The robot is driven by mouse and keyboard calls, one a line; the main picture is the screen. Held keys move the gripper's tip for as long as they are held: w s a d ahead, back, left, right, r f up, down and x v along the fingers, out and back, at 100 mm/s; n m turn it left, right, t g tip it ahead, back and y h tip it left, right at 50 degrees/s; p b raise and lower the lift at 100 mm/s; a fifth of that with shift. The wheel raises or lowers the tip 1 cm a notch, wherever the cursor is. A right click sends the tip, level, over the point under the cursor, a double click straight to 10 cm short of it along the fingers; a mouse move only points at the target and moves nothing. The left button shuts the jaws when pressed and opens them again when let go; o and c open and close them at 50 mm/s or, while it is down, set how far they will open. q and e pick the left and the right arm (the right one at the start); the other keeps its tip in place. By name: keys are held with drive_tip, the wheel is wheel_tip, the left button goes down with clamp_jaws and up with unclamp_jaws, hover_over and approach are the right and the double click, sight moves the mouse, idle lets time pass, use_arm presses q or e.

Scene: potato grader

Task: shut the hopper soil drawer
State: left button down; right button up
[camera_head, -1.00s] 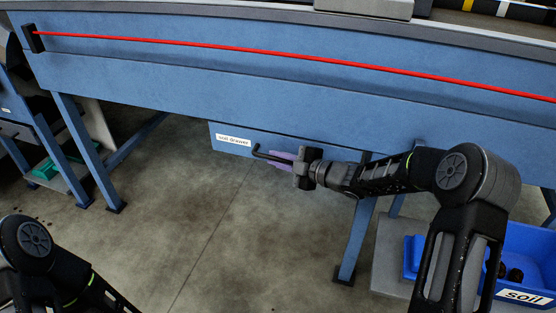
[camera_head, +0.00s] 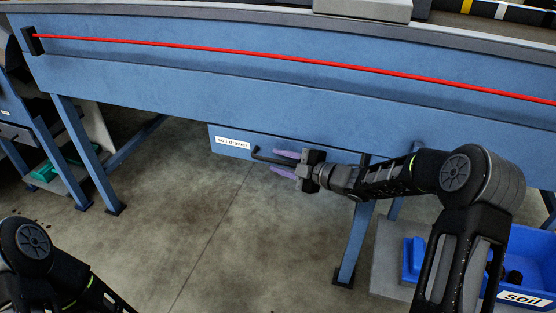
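The soil drawer (camera_head: 222,148) is a blue front with a white "soil drawer" label, under the long blue hopper side. It looks close to flush beneath the beam, but I cannot tell whether a small gap is left.
A red cord (camera_head: 270,52) runs along the hopper side above the drawer. Blue legs (camera_head: 356,235) stand right and left of open concrete floor (camera_head: 220,230). A blue soil bin (camera_head: 535,250) sits on a grey platform (camera_head: 388,245) at the lower right.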

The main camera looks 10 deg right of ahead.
drive_tip(key=p+v, duration=0.1)
drive_tip(key=v, duration=0.5)
drive_tip(key=shift+s+d, duration=0.25)
drive_tip(key=shift+s, duration=0.05)
